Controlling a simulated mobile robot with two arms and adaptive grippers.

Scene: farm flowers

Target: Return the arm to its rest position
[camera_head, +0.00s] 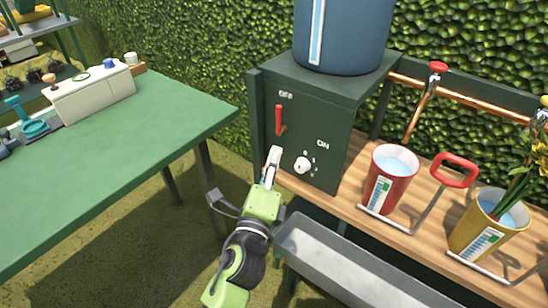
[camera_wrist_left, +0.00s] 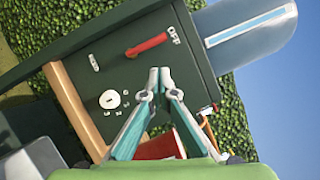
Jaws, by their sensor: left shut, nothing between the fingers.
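My left gripper (camera_head: 273,158) is shut and empty in front of the dark green control box (camera_head: 325,145). In the left wrist view its fingertips (camera_wrist_left: 160,72) meet in front of the box face. A red lever (camera_head: 279,120) on the box points upward to the OFF label. It also shows in the left wrist view (camera_wrist_left: 146,45), apart from the fingertips. A white knob (camera_head: 302,164) sits lower on the face, near the ON label, just right of the gripper. My right gripper is not in view.
A blue tank (camera_head: 343,35) stands on the box. A wooden shelf (camera_head: 345,205) holds a red bucket (camera_head: 380,190) and a yellow bucket (camera_head: 470,240) with flowers. A grey trough (camera_head: 335,270) lies below. A green table (camera_head: 120,150) stands left, with grass between.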

